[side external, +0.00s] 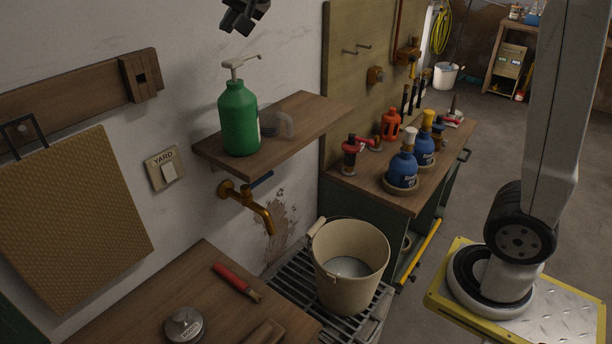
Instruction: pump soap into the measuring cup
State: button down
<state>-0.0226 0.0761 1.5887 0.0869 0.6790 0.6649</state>
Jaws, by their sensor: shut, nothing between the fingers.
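A brass tap (251,206) sticks out below the shelf. A beige bucket (350,264) stands on a metal grate. Blue bottles (402,168) and red items crowd the right bench. A red-handled tool (236,283) lies on the front wooden top. Air above the shelf's right part is clear.

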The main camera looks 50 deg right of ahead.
aim_at(230, 60)
jog(key=shift+f, duration=1.75)
jog(key=shift+f, duration=1.45)
dwell(2.5)
jog(key=shift+r, duration=1.45)
jog(key=shift+r, duration=0.15)
jog(key=shift+r, duration=2.35)
